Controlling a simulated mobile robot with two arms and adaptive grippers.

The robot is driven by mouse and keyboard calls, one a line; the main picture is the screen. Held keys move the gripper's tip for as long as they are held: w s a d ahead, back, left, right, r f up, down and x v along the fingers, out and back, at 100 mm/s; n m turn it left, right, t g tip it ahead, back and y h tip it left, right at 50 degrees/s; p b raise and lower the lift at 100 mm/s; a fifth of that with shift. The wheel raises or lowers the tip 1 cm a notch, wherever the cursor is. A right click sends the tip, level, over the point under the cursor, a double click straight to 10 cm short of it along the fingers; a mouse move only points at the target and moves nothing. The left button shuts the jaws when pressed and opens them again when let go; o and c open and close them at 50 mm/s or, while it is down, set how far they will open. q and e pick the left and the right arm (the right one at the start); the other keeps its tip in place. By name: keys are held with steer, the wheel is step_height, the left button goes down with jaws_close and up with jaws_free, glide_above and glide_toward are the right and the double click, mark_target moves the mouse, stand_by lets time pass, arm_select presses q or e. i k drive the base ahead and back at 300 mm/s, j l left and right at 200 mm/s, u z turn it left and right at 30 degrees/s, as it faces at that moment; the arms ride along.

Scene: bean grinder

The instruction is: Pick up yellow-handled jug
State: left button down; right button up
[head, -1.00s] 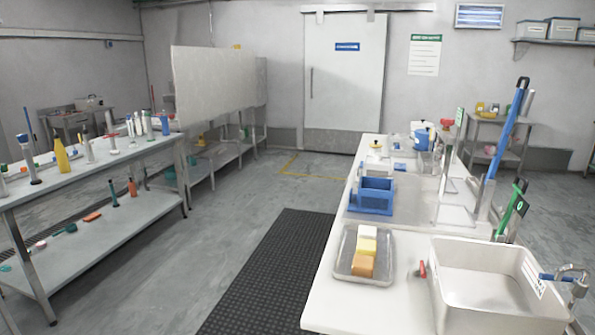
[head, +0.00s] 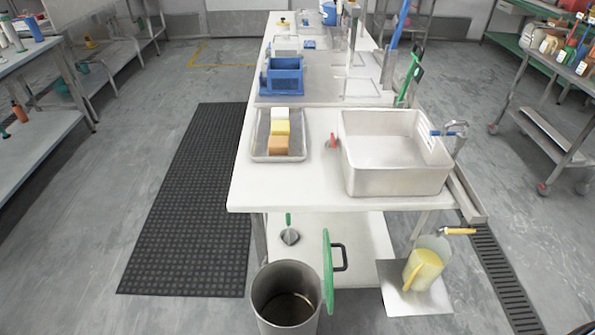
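A pale, greyish jug-like vessel (head: 433,243) stands low at the lower right, beside the table's front right end. A yellow handle (head: 458,231) sticks out to the right at its rim. A yellow jug (head: 423,270) stands just in front of it and hides part of it. I cannot tell whether the two touch. Neither of my grippers is in view.
A metal bin (head: 286,298) and an upright green lid (head: 328,272) stand left of the jugs. The white table (head: 290,187) carries a sink basin (head: 395,175) and a tray (head: 259,148) with blocks. A drain grate (head: 500,275) runs along the right.

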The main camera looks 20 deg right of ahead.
mark_target(430, 255)
steer(key=i+l, duration=0.1)
steer(key=l, duration=0.25)
steer(key=i+l, duration=0.1)
steer(key=l, duration=0.25)
steer(key=i+l, duration=0.1)
steer(key=l, duration=0.3)
steer(key=z, duration=1.35)
